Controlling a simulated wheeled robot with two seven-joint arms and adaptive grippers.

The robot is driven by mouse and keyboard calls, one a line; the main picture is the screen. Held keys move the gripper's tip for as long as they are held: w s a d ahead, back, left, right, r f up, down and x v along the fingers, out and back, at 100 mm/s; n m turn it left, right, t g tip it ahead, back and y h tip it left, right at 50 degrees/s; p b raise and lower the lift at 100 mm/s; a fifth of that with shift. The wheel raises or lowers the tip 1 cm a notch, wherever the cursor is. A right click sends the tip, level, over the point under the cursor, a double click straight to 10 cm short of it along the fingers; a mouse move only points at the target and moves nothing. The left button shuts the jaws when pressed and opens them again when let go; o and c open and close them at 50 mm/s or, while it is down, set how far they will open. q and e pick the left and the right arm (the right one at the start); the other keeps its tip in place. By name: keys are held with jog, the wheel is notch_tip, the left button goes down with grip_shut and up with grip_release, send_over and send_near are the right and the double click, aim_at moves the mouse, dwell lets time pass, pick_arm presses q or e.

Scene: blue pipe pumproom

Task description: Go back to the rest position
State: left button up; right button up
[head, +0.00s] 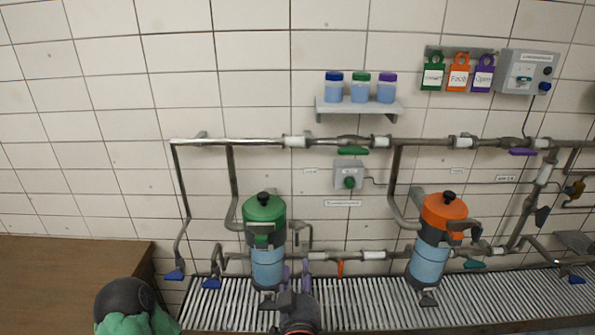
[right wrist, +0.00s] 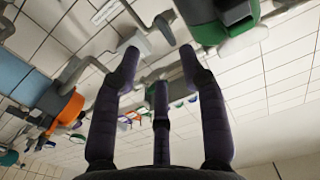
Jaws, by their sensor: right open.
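My right gripper (head: 296,276) is at the bottom middle of the head view, in front of the slatted grating and just right of the green-topped pump (head: 265,215). In the right wrist view its dark fingers (right wrist: 160,62) are spread apart with nothing between them. The green-topped pump shows at the upper right there (right wrist: 238,18), and the orange-topped pump (right wrist: 66,107) at the left. I cannot tell whether the fingers touch any pipe.
The orange-topped pump (head: 444,212) stands at the right on the slatted grating (head: 365,300). Grey pipes (head: 250,141) run along the tiled wall. A shelf (head: 350,106) holds three jars, with coloured tags (head: 458,75) and a control box (head: 526,72) to its right. A brown surface (head: 70,265) is at left.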

jog(key=s+d+f+g+y, duration=0.1)
jog(key=d+f+g, duration=0.25)
jog(key=f, duration=0.95)
jog(key=s+d+f+g+y, duration=0.15)
jog(key=f+g, duration=0.35)
jog(key=f, duration=0.9)
jog(key=s+d+f+m+g+y, duration=0.1)
jog(key=s+d+f+g, duration=0.3)
jog(key=s+f+g, duration=0.5)
jog(key=s+f+m, duration=0.1)
jog(key=s+f, duration=0.7)
jog(key=s, duration=0.2)
jog(key=shift+d, duration=0.2)
